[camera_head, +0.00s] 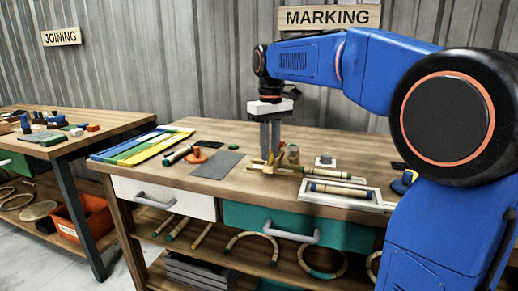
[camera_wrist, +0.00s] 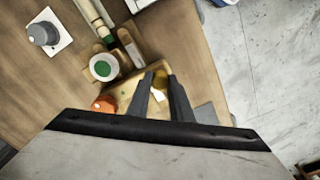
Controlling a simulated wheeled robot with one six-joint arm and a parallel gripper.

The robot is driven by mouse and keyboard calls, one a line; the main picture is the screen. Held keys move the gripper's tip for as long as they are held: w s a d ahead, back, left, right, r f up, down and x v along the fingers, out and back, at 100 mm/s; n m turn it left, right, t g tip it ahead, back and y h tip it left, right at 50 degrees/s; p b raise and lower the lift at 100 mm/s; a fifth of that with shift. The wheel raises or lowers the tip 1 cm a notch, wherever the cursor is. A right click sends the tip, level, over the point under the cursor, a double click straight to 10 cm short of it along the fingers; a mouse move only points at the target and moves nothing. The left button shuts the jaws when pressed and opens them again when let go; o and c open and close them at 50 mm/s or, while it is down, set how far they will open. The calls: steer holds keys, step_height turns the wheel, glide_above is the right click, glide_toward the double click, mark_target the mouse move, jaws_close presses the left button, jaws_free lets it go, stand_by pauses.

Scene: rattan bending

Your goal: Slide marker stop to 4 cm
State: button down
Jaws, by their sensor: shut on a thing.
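My gripper (camera_head: 270,156) points down over the middle of the marking bench and is shut on a small yellow piece, which I take to be the marker stop (camera_head: 271,159). In the wrist view the yellow stop (camera_wrist: 160,78) shows between the tips of the two grey fingers (camera_wrist: 159,82). It sits at a wooden fixture (camera_wrist: 124,90), beside a round green-topped post (camera_wrist: 102,67). A pale rattan rod (camera_wrist: 95,16) runs away from the post. No scale is legible, so I cannot read the stop's position.
A grey knob on a white plate (camera_head: 325,160) stands behind a white tray (camera_head: 367,194) holding a rod. An orange piece (camera_head: 196,156) and a grey mat (camera_head: 217,165) lie to the left. Coloured strips (camera_head: 138,144) cover the bench's left end.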

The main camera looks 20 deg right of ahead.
steer(key=shift+s+d, duration=0.1)
steer(key=shift+s, duration=0.05)
steer(key=c, duration=1.6)
jaws_free()
steer(key=shift+d, duration=0.15)
step_height(320, 180, up, 17)
steer(key=shift+r, duration=0.2)
steer(key=s+f+m+t, duration=0.1)
steer(key=s+f, duration=0.9)
steer(key=f, duration=0.2)
steer(key=s+d+f+m+t, duration=0.1)
steer(key=s+f+t, duration=0.1)
steer(key=s+f, duration=0.7)
steer(key=s+d+f+m+t, duration=0.1)
steer(key=s+f, duration=0.9)
steer(key=f, duration=0.5)
steer(key=shift+s+d+f+m+t, duration=0.1)
steer(key=shift+s+f+m+t, duration=0.2)
steer(key=shift+f+t, duration=0.1)
